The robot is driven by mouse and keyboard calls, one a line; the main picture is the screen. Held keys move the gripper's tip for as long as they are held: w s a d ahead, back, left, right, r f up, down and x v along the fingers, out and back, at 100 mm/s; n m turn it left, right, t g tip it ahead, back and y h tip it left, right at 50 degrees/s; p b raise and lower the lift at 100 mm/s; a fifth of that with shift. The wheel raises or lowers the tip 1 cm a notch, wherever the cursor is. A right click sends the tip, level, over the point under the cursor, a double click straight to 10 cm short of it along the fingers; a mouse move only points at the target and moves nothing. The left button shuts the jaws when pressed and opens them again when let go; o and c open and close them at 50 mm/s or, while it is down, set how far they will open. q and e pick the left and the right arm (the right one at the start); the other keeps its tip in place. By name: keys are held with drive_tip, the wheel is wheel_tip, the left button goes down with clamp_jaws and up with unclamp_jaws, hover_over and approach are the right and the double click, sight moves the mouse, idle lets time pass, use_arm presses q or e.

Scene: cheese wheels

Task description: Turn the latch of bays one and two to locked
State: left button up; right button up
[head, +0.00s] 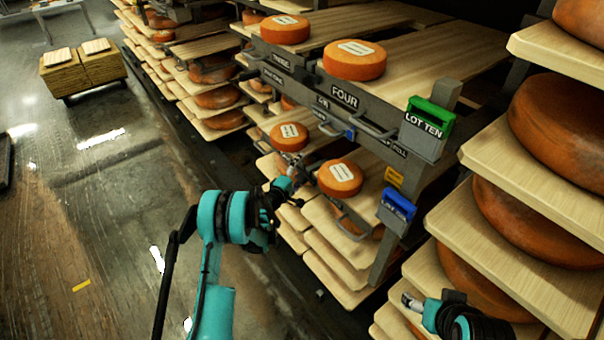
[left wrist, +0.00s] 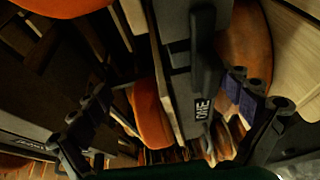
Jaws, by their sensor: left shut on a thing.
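My left gripper (head: 295,168) reaches to the lower shelf front, beside the orange cheese wheels (head: 289,137) (head: 340,178). In the left wrist view its fingers stand either side of a dark grey bar (left wrist: 204,45), by a plate marked ONE (left wrist: 202,107). I take this bar as the latch of bay one; the gripper is shut on it, though the contact is partly hidden. Whether the latch is turned to locked is not clear. A plate marked TWO is not readable. My right gripper (head: 412,302) is at the lower right; its fingers are too small to judge.
The upper rail carries plates marked THREE (head: 281,62) and FOUR (head: 344,96), with curved handles protruding. A green LOT TEN tag (head: 429,119) and a blue LOT SIX tag (head: 397,208) hang on the right post. Loaded shelves (head: 545,185) stand close at right. Floor at left is open.

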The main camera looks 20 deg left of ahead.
use_arm(q)
drive_tip(key=shift+a+r, duration=0.3)
drive_tip(key=shift+r, duration=0.4)
drive_tip(key=shift+s+d+r, duration=0.1)
drive_tip(key=shift+s+r, duration=0.05)
drive_tip(key=shift+r, duration=0.05)
drive_tip(key=shift+s+f, duration=0.15)
drive_tip(key=shift+s, duration=0.2)
drive_tip(key=shift+v, duration=1)
drive_tip(key=shift+t, duration=0.3)
drive_tip(key=s+r, duration=0.2)
drive_tip(key=s, duration=0.1)
drive_tip(key=s+r, duration=0.1)
drive_tip(key=shift+s, duration=0.35)
drive_tip(key=c, duration=1)
drive_tip(key=shift+o, duration=0.2)
drive_tip(key=s, duration=0.1)
drive_tip(key=s+f, duration=0.1)
drive_tip(key=s+a, duration=0.1)
drive_tip(key=shift+s+f, duration=0.1)
drive_tip(key=shift+f, duration=0.2)
use_arm(e)
drive_tip(key=shift+s+d+r, duration=0.15)
drive_tip(key=shift+s+r, duration=0.2)
drive_tip(key=shift+s, duration=0.3)
drive_tip(key=shift+s+d+r, duration=0.1)
drive_tip(key=shift+s+r, duration=0.2)
drive_tip(key=shift+s, duration=0.3)
